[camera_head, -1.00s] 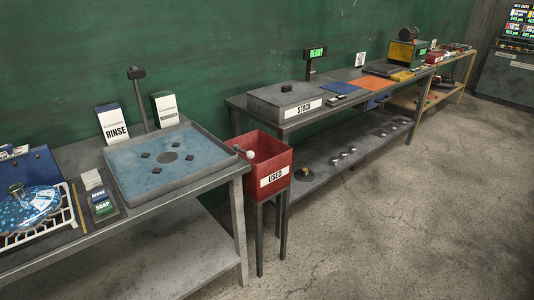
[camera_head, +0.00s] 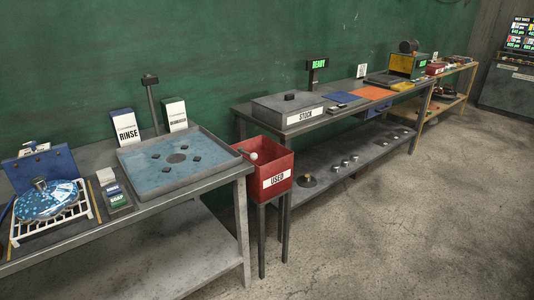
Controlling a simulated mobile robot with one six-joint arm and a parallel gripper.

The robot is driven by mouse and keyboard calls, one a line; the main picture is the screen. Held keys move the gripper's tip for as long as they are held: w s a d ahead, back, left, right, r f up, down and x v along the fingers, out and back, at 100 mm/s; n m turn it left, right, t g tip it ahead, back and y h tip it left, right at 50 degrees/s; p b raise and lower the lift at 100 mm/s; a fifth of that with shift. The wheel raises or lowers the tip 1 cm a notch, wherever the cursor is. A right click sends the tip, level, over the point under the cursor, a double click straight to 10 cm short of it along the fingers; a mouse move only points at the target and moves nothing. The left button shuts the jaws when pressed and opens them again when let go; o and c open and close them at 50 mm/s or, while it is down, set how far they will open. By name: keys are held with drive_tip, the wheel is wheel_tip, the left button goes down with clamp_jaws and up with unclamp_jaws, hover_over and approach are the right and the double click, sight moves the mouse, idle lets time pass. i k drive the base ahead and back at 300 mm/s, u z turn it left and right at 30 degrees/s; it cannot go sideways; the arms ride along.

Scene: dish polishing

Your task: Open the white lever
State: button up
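My gripper is not in view.
The red USED bin (camera_head: 272,181) stands between the wash bench and the STOCK bench (camera_head: 345,108). RINSE and DEGREASER boxes (camera_head: 175,115) stand behind the tray. A white rack (camera_head: 28,231) with blue patterned dishes is at left. The floor (camera_head: 400,230) at right is clear.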

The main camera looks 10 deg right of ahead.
sight(253, 156)
drive_tip(key=u, duration=0.15)
drive_tip(key=i, duration=0.95)
drive_tip(key=z, duration=0.1)
